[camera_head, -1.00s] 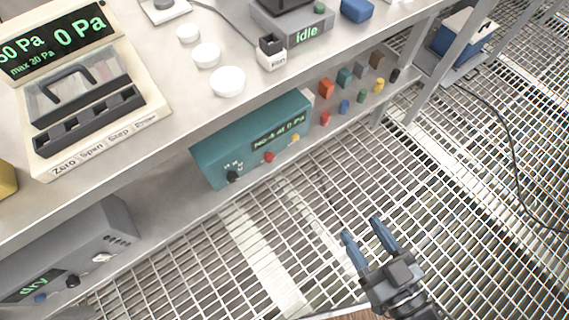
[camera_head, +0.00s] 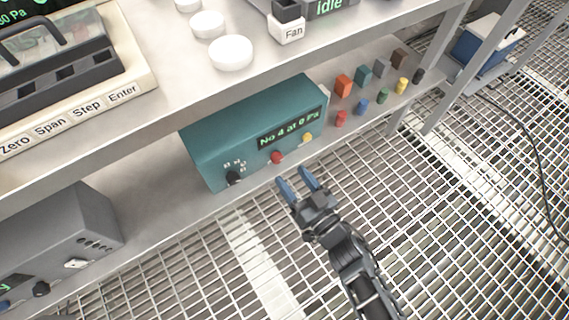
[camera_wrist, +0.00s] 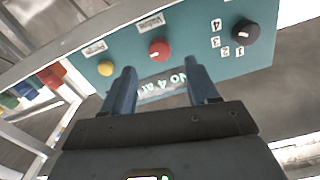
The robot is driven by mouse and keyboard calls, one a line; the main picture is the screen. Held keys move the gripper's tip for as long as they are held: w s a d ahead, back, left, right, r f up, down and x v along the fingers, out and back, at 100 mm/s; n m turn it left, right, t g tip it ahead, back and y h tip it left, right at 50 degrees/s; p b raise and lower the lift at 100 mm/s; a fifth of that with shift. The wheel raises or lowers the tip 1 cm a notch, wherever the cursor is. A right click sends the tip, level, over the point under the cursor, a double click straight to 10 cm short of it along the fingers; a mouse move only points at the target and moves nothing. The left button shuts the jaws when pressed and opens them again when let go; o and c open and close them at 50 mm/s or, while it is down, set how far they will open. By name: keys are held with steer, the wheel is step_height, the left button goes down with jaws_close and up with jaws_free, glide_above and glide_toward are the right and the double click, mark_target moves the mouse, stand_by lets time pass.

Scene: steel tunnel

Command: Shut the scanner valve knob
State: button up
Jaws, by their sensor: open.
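The teal scanner box (camera_head: 225,122) sits on the lower shelf, its display reading "No 4 at 0 Pa". Its front carries a black selector knob (camera_head: 233,177), a red knob (camera_head: 277,158) and a yellow round part (camera_head: 307,138). In the wrist view the panel appears upside down, with the red knob (camera_wrist: 160,50) near the middle, the yellow part (camera_wrist: 106,67) left and the black knob (camera_wrist: 245,32) beside numbers right. The red knob has a white mark; its label is too blurred to read surely. My gripper (camera_head: 295,178) is open and empty, in front of the panel, apart from the knobs.
Several coloured blocks and pegs (camera_head: 343,86) stand on the shelf right of the scanner. A grey box (camera_head: 62,240) is at left. The upper shelf (camera_head: 150,108) overhangs and carries white discs (camera_head: 230,53) and a Fan switch (camera_head: 287,28). The grated floor in front is clear.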

mark_target(280, 160)
steer(key=shift+b+x, duration=0.6)
steer(key=shift+x, duration=2.15)
steer(key=shift+c, duration=0.2)
steer(key=c, duration=1)
